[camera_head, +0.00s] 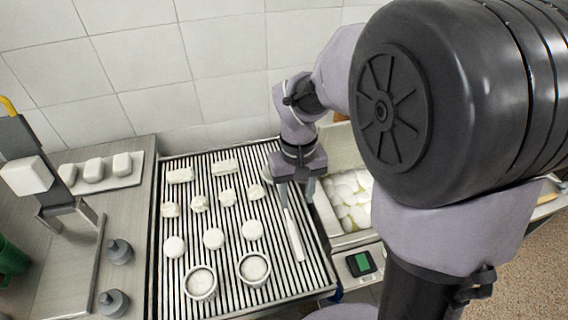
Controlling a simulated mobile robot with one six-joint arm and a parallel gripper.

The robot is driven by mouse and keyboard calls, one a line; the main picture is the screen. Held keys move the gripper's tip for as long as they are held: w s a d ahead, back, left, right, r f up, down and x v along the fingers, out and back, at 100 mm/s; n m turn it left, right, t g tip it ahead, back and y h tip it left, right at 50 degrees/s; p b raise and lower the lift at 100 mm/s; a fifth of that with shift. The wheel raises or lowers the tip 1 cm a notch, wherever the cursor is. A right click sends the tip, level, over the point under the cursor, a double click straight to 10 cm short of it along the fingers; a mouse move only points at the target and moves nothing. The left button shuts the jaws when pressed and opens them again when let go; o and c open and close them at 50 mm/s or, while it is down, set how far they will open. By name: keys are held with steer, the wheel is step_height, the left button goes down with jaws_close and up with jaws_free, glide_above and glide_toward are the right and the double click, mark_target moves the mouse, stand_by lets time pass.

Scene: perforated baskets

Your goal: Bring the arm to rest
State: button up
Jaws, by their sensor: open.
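My gripper (297,187) is at the end of my bent arm, above the right side of a slatted draining rack (180,238). Its fingers point down and are spread open. A long pale strip (294,236) lies on the slats just below and in front of the fingers. I cannot tell whether a finger touches it. My large dark arm joint hides the right part of the view.
Several white pieces (213,238) and two round perforated baskets (200,283) stand on the rack. A bin with pale contents (350,197) is right of the gripper, with a green-screened device (361,263) in front. A scale-like stand (62,205) is left. A tiled wall (140,60) closes the back.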

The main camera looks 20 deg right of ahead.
steer(key=s+a+r+m+t+y+b, duration=0.1)
steer(key=s+a+r+m+t+b, duration=0.1)
steer(key=s, duration=0.5)
steer(key=s+a+r+m+t+y+b, duration=0.1)
steer(key=s+a+r+m+t+b, duration=0.1)
steer(key=s+r+t, duration=0.2)
step_height(320, 180, up, 2)
steer(key=s, duration=0.2)
steer(key=shift+s, duration=0.35)
